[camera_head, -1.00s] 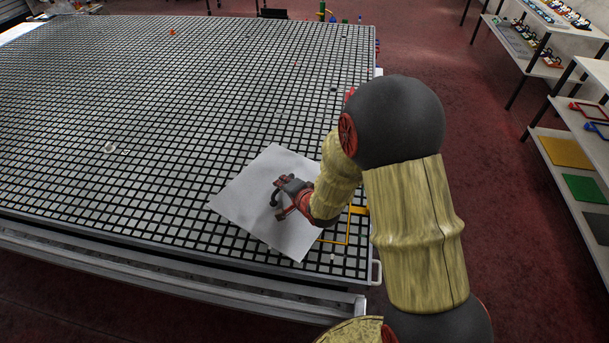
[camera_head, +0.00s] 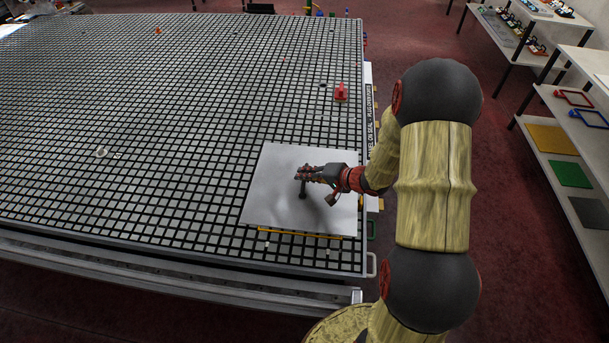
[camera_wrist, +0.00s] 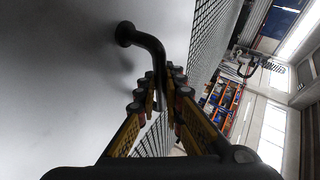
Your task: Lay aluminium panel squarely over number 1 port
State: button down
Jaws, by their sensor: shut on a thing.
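The aluminium panel (camera_head: 268,185) is a pale grey square sheet over the near right part of the grid table, its edges roughly in line with the grid. My gripper (camera_head: 303,174) is shut on the panel's dark handle (camera_head: 303,191). In the wrist view, my fingers (camera_wrist: 166,88) close around the bent handle bar (camera_wrist: 150,42) standing up from the panel face (camera_wrist: 60,70). A yellow outline (camera_head: 300,234) shows along the panel's near edge; the rest is hidden beneath. I cannot read a port number. I cannot tell whether the panel touches the grid.
The grid table (camera_head: 180,190) is mostly clear to the left. A red item (camera_head: 341,92) stands behind the panel near the right edge. A small white fitting (camera_head: 103,151) lies left. Shelves (camera_head: 560,130) stand beyond the aisle.

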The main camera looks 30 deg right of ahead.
jog(key=shift+r+p, duration=0.25)
jog(key=shift+p, duration=0.45)
jog(key=shift+f+b, duration=1.1)
jog(key=shift+f, duration=2.8)
jog(key=shift+p, duration=0.55)
jog(key=shift+f, duration=0.75)
jog(key=c, duration=1.8)
grip_release()
